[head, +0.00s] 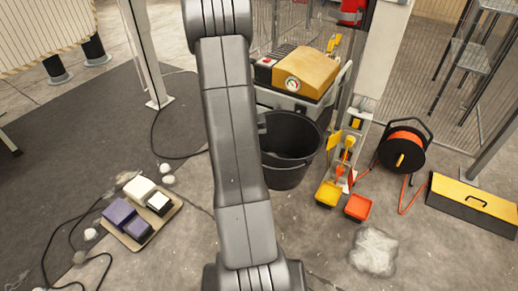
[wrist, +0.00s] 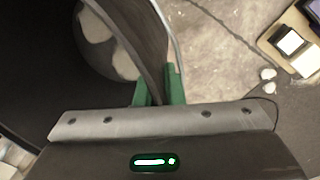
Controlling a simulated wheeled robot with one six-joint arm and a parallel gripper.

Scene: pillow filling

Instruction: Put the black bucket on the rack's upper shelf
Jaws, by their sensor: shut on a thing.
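The black bucket (head: 290,170) is upright in the head view, just right of my arm and in front of the yellow-topped machine. My arm hides its left side. In the wrist view, my gripper (wrist: 158,90) has its green fingers on both sides of the wall of the bucket (wrist: 142,42), shut on the rim. Something pale shows inside the bucket. I cannot tell whether its base touches the floor. A dark metal rack (head: 472,52) with shelves stands at the upper right of the head view, partly cut off. My gripper is hidden in the head view.
The yellow-topped machine (head: 306,70) is behind the bucket. A board with purple and white blocks (head: 128,238) lies left, near loose cables.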

